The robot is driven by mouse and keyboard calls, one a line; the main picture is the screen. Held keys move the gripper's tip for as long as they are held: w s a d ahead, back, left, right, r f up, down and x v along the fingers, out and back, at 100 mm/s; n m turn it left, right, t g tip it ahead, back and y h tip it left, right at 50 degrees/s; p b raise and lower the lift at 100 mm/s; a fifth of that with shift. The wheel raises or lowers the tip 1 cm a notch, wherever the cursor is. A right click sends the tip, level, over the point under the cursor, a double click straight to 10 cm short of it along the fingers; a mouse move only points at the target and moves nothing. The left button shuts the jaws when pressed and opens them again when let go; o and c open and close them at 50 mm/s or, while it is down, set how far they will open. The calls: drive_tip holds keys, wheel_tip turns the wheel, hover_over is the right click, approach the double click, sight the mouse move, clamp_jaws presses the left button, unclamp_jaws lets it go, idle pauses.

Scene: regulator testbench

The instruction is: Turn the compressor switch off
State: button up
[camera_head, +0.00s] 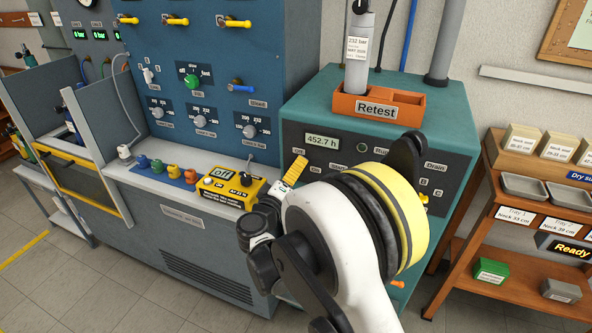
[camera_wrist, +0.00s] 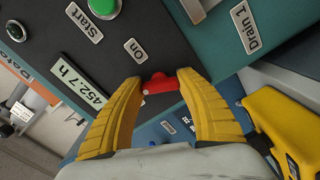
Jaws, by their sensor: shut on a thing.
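The compressor (camera_head: 300,110) is a teal cabinet with a dark front panel (camera_head: 385,152) and an hour display reading 452.7 h. Its red switch (camera_wrist: 160,85) shows in the wrist view, below a label reading "On". My gripper (camera_wrist: 160,80) has its two yellow fingers closed around the red switch, one on each side. Which position the switch points to cannot be told. In the head view, a yellow finger of my gripper (camera_head: 294,171) is in front of the panel's left part, and the switch is hidden behind my arm.
A green Start button (camera_wrist: 103,6) is close by on the panel. A yellow meter (camera_head: 232,186) stands on the bench to the left. An orange Retest tray (camera_head: 345,104) with a grey cylinder (camera_head: 359,50) is on top of the compressor. A wooden shelf (camera_head: 500,215) stands at right.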

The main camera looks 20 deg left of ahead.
drive_tip(key=n, duration=0.5)
drive_tip(key=shift+n, duration=0.3)
idle(0.4)
drive_tip(key=o, duration=1.2)
drive_tip(key=s, duration=1.2)
drive_tip(key=shift+a, duration=0.45)
drive_tip(key=shift+w, duration=0.1)
